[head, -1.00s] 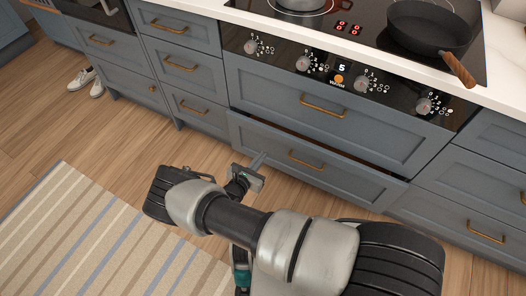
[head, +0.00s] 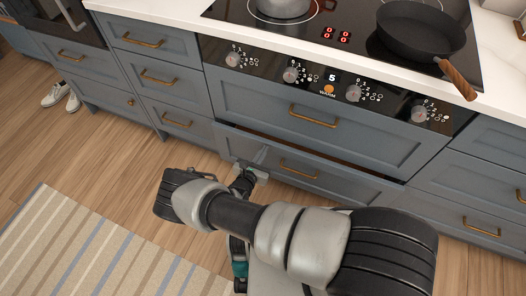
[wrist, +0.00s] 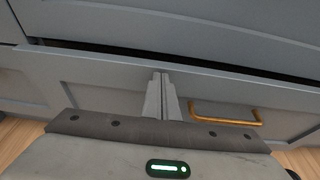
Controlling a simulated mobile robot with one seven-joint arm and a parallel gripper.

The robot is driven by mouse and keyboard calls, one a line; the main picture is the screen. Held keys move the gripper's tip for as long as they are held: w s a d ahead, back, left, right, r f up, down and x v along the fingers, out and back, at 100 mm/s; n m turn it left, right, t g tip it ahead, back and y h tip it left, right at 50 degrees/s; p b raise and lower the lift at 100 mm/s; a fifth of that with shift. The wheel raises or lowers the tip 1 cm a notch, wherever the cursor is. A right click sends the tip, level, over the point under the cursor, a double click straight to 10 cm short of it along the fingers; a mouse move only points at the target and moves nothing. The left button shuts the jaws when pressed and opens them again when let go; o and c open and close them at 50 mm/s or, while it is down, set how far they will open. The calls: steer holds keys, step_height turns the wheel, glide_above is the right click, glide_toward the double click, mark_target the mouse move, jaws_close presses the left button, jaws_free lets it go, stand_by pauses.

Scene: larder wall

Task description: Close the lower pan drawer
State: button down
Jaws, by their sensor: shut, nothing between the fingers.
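The lower pan drawer (head: 345,185) is a blue-grey front with a brass handle (head: 299,169), below the wide upper drawer under the stove. It stands slightly out, with a dark gap along its top edge. In the wrist view the lower drawer front (wrist: 90,75) and its brass handle (wrist: 224,114) are close, with the dark gap above. My gripper (head: 261,156) is shut and empty, its fingertips at the drawer front left of the handle. In the wrist view the fingers (wrist: 161,78) are together and point at the front; I cannot tell whether they touch it.
The upper drawer (head: 300,110) looks shut. A black pan (head: 420,32) and a pot (head: 280,8) stand on the hob above the knobs. A striped rug (head: 80,245) lies on the wood floor at left, and white shoes (head: 60,96) stand farther back.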

mark_target(268, 142)
steer(key=w, duration=0.1)
steer(key=w+d, duration=0.1)
steer(key=w+b, duration=0.1)
steer(key=w, duration=0.1)
steer(key=shift+w+d, duration=0.1)
steer(key=shift+d, duration=0.15)
steer(key=shift+r, duration=0.1)
steer(key=shift+w, duration=0.1)
